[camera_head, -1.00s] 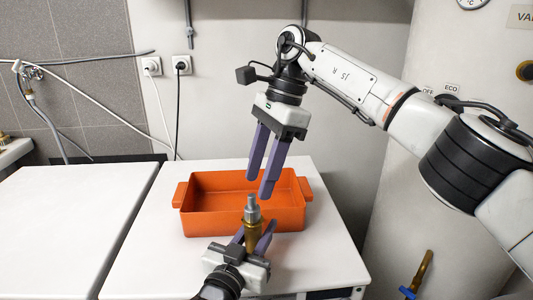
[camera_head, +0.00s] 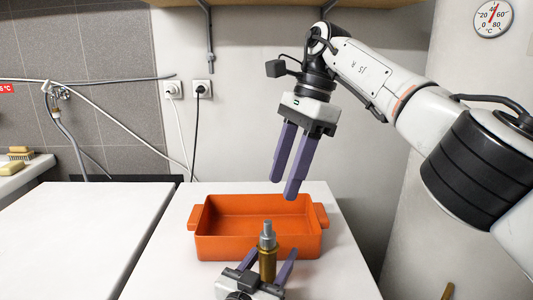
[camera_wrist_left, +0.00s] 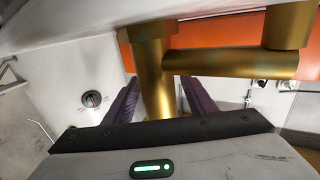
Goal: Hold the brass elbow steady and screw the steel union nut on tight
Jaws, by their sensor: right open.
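The brass elbow (camera_head: 267,267) stands upright between the fingers of my left gripper (camera_head: 269,262), low in the head view. My left gripper appears shut on it. The steel union nut (camera_head: 267,241) sits on top of the elbow; how tight it is cannot be told. In the left wrist view the elbow's brass pipe (camera_wrist_left: 155,80) passes between the purple fingers, with a cross pipe running right. My right gripper (camera_head: 283,180) is open and empty, pointing down, above and slightly right of the nut and apart from it.
An orange tray (camera_head: 225,245) stands on the white table (camera_head: 165,270) just behind the elbow. A second white surface (camera_head: 70,235) lies at left. Hoses and cables hang along the wall. The air around my right gripper is free.

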